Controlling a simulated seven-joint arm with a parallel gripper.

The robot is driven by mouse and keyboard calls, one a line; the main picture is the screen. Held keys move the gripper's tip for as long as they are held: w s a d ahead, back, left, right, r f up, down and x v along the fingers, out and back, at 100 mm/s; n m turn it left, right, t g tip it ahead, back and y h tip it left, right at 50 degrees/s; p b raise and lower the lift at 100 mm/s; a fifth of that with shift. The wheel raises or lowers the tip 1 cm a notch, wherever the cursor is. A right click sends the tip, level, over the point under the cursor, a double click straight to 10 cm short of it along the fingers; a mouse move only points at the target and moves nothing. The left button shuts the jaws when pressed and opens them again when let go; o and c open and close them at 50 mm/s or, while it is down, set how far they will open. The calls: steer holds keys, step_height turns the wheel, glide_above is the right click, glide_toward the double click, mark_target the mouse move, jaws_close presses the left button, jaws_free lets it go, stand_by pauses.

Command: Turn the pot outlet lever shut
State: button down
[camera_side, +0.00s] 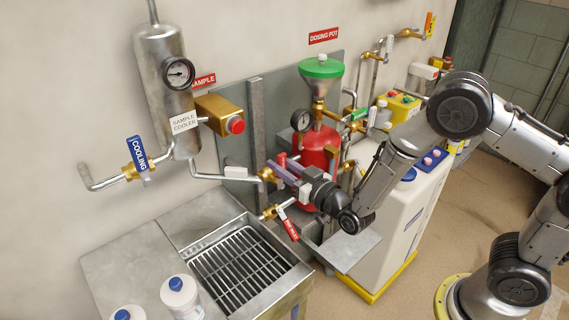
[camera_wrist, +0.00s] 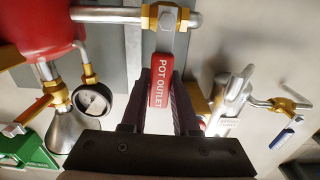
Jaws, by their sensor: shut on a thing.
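The pot outlet lever (camera_wrist: 160,88) is red with white "POT OUTLET" lettering. In the wrist view it runs down from a brass valve (camera_wrist: 171,16) on a silver pipe, and its end lies between my fingers. My gripper (camera_wrist: 163,100) is shut on the lever. In the side view my gripper (camera_side: 286,170) is in front of the red pot (camera_side: 318,150), beside a brass valve (camera_side: 267,174). Only a small red part of the lever (camera_side: 282,159) shows there, and my fingers hide the rest.
Another red lever (camera_side: 289,227) hangs below my gripper, above the grated sink (camera_side: 240,262). A gauge (camera_side: 302,120) and a green funnel (camera_side: 320,68) are above. The sample cooler (camera_side: 163,85) is at left; a white cabinet (camera_side: 400,215) stands close at right.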

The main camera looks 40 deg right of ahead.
steer(key=shift+a, duration=0.2)
stand_by(0.4)
steer(key=c, duration=0.7)
jaws_free()
steer(key=shift+o, duration=0.2)
steer(key=s, duration=1.4)
steer(key=shift+w, duration=0.1)
